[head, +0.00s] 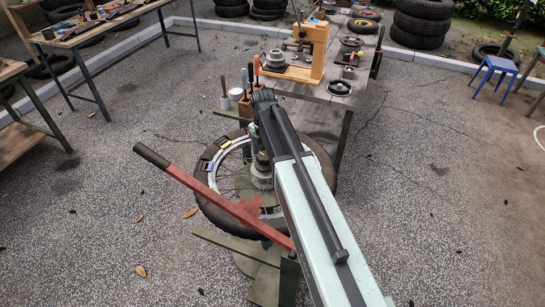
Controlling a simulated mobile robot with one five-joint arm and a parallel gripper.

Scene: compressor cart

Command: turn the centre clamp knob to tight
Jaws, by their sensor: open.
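A spoked wheel with a dark tyre (212,203) lies flat on a low green stand (265,272). The centre clamp knob (261,181) seems to be the grey part at the wheel's hub, partly covered by my arm. My arm reaches from the lower right to above the wheel and bends down behind its own upper link. My gripper (262,160) seems to be the dark part just over the hub. It is open, its fingers are mostly hidden, and I cannot tell whether it touches the knob.
A red lever with a black grip (215,195) slants across the wheel's near left side. A workbench (318,92) with a wooden press and tools stands close behind. Other benches (105,27) are at the left, a blue stool (497,66) at the right.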

